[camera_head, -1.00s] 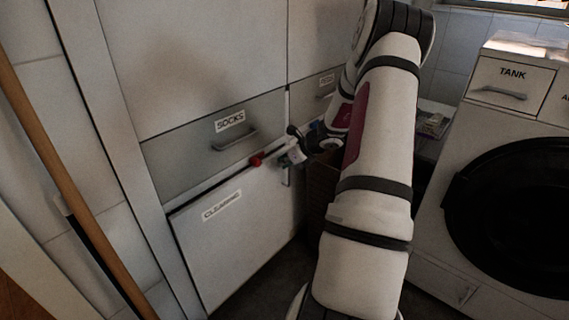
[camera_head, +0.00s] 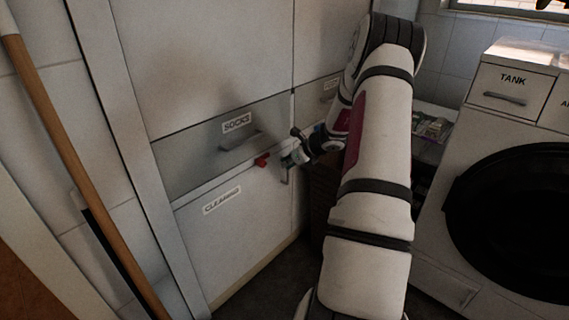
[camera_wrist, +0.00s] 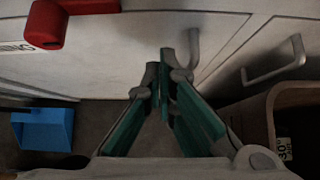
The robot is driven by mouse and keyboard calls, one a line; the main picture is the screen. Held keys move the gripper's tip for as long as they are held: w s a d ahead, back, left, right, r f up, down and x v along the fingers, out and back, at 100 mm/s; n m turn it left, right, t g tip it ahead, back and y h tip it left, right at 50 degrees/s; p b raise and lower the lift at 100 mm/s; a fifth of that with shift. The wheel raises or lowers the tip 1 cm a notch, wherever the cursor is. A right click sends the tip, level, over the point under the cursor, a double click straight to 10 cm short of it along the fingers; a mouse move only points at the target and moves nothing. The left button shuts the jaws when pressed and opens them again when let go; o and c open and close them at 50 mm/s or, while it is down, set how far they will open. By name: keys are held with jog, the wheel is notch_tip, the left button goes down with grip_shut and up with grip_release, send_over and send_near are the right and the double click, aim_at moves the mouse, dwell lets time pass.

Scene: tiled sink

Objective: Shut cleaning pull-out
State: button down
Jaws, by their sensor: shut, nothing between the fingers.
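The cleaning pull-out (camera_head: 235,235) is a white front with a CLEANING label (camera_head: 222,200), under the grey socks drawer. Its front looks close to the cabinet face; I cannot tell whether it is fully flush. A grey bar handle (camera_wrist: 194,48) is at its right side. My gripper (camera_head: 289,160) is shut and empty at the upper right of this front. In the wrist view its fingertips (camera_wrist: 166,62) are just left of the handle; contact cannot be told. A red piece (camera_head: 262,160) sits at the front's top edge, left of the gripper.
A brown basket (camera_wrist: 285,108) stands to the right in the wrist view, near another handle (camera_wrist: 274,62). A blue object (camera_wrist: 43,128) lies at lower left there. The washing machine (camera_head: 505,215) is on the right. Dark floor lies before the pull-out.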

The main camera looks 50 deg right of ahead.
jog(key=p+v, duration=0.3)
jog(key=v, duration=0.7)
jog(key=shift+s, duration=0.55)
jog(key=shift+w, duration=0.1)
